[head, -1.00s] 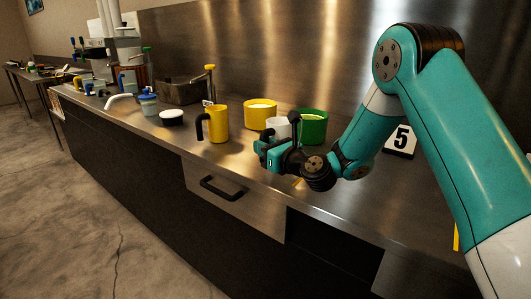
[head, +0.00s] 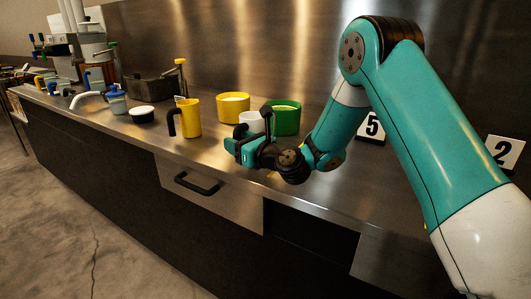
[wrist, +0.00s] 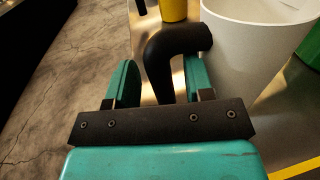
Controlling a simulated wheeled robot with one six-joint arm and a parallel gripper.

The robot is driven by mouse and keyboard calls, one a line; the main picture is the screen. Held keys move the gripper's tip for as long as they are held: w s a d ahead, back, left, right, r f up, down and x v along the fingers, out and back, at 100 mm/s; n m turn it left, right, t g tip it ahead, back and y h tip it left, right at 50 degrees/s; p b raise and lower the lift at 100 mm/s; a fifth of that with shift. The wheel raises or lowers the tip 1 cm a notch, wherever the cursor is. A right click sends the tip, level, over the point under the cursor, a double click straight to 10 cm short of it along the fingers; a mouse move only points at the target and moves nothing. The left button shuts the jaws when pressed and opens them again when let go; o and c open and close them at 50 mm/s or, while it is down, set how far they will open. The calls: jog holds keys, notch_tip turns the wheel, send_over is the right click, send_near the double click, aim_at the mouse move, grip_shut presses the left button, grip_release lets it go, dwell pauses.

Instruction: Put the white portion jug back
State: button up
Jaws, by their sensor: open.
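The white portion jug (wrist: 245,50) stands on the steel counter and fills the upper right of the wrist view, its black handle (wrist: 160,60) pointing towards me. In the head view its white body (head: 251,120) shows just behind my gripper and is partly covered by it. My gripper (wrist: 157,82) is open, with one teal finger on each side of the handle. I cannot tell whether either finger touches it. In the head view my gripper (head: 238,146) is low over the counter, near its front edge.
A yellow jug (head: 193,118) with a black handle stands left of my gripper. Yellow (head: 233,107) and green (head: 287,119) containers stand close behind the white jug. Number cards 5 (head: 371,126) and 2 (head: 505,151) stand right. The counter between them is clear.

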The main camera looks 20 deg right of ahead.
jog(key=b+v, duration=0.3)
jog(key=v, duration=0.2)
jog(key=b+v, duration=0.2)
jog(key=v, duration=0.3)
jog(key=b+v, duration=0.3)
jog(key=v, duration=0.2)
jog(key=shift+s+r+b, duration=0.3)
jog(key=shift+r, duration=0.05)
jog(key=b, duration=0.1)
jog(key=s+b, duration=0.1)
jog(key=b, duration=0.1)
jog(key=shift+s+d+r, duration=0.25)
jog(key=shift+s+d, duration=0.1)
jog(key=shift+d, duration=0.05)
jog(key=s+a+f+n+g+y, duration=0.1)
jog(key=s+a+f+n+g, duration=0.2)
jog(key=s+a+n+g, duration=0.6)
jog(key=s+a+f+n+g+y, duration=0.1)
jog(key=s+a+f+n+g, duration=0.3)
jog(key=n, duration=0.9)
jog(key=s+d+f+n+g+h, duration=0.1)
jog(key=s+n+h, duration=0.4)
jog(key=s+n, duration=0.5)
jog(key=f+n+g, duration=0.1)
jog(key=n+g, duration=0.1)
jog(key=n, duration=0.4)
jog(key=shift+s+d, duration=0.25)
jog(key=shift+d, duration=0.15)
notch_tip(320, 180, up, 20)
jog(key=p, duration=2)
